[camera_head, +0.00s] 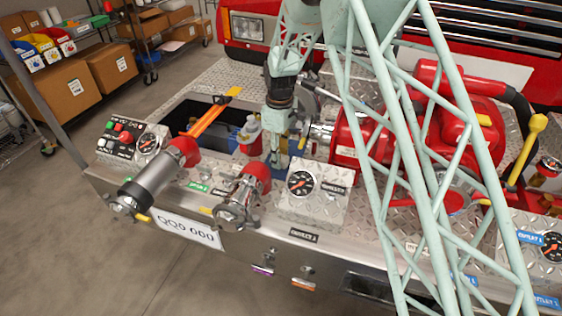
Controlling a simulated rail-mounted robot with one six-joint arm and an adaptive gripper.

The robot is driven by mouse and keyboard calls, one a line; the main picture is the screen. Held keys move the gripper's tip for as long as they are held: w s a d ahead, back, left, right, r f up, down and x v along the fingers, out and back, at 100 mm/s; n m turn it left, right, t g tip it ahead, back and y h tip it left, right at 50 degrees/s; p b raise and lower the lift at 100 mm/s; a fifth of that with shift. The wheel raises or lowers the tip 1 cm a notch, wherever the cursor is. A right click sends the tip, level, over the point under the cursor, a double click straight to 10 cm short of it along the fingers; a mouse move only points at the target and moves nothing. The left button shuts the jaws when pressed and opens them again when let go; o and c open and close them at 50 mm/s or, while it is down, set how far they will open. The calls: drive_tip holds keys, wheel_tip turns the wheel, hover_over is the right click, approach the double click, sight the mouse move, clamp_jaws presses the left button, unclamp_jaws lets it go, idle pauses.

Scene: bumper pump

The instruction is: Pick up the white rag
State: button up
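I cannot make out a white rag in this view; the arm's lattice and the gripper hide parts of the bumper deck. My gripper (279,163) points down near the middle of the deck, behind the gauge box and right of the recessed bin. Its pale green fingertips are small and partly merge with the clutter, so I cannot tell whether they are open or shut, or whether anything is between them.
An open dark bin (196,108) holds an orange tool (208,120). A small white, red and blue container (248,137) stands left of my gripper. Capped outlets (158,174), a gauge box (318,197) and a red pump (372,140) crowd the deck.

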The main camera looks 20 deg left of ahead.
drive_tip(key=c, duration=0.5)
drive_tip(key=shift+o, duration=0.2)
wheel_tip(320, 180, up, 10)
drive_tip(key=p, duration=0.2)
idle(0.3)
idle(0.4)
idle(0.4)
